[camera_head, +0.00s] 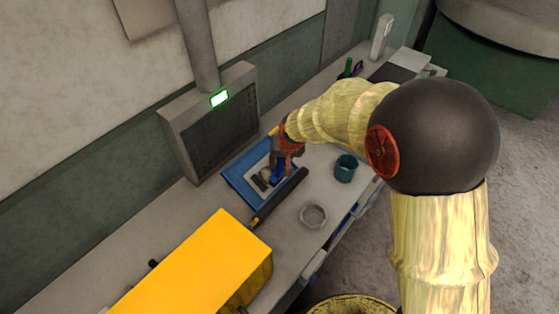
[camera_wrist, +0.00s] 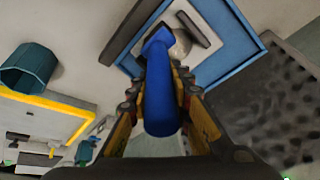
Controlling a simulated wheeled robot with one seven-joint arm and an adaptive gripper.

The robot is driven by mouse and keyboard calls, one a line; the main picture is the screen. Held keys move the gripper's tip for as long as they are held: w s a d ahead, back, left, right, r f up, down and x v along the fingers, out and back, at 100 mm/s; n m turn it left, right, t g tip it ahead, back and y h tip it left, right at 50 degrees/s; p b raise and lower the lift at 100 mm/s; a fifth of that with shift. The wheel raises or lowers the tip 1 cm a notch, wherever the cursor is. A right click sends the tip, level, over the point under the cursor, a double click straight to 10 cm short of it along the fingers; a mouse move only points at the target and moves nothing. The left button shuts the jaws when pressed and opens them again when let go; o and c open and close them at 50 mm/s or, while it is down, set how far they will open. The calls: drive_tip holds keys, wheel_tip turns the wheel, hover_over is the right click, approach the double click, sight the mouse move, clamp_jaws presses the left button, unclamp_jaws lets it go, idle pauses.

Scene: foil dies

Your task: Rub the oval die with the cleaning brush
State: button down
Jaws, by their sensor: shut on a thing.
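My gripper (camera_head: 287,152) is over the blue-rimmed tray (camera_head: 233,181) on the bench. In the wrist view its fingers (camera_wrist: 160,82) are shut on the blue handle of the cleaning brush (camera_wrist: 160,103). The brush also shows as a blue piece below my gripper in the head view (camera_head: 277,175). A pale rounded piece (camera_wrist: 182,45), perhaps the oval die, lies on the tray beside the brush's far end and is partly hidden by it. I cannot tell whether the brush touches it. A dark bar (camera_wrist: 194,29) lies beside it.
A grey extraction hood (camera_head: 212,125) with a green display stands behind the tray. A teal cup (camera_head: 346,169) and a grey ring-shaped dish (camera_head: 313,216) stand to the right. A dark roller (camera_head: 280,196) lies at the tray's front edge. A large yellow box (camera_head: 198,268) fills the near bench.

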drive_tip(key=shift+w+a+f+b, duration=0.25)
drive_tip(key=shift+f+b, duration=0.05)
drive_tip(key=shift+f, duration=0.25)
drive_tip(key=w+a+r+p, duration=0.3)
drive_tip(key=w+a, duration=0.1)
drive_tip(key=shift+w+a+r, duration=0.3)
idle(0.9)
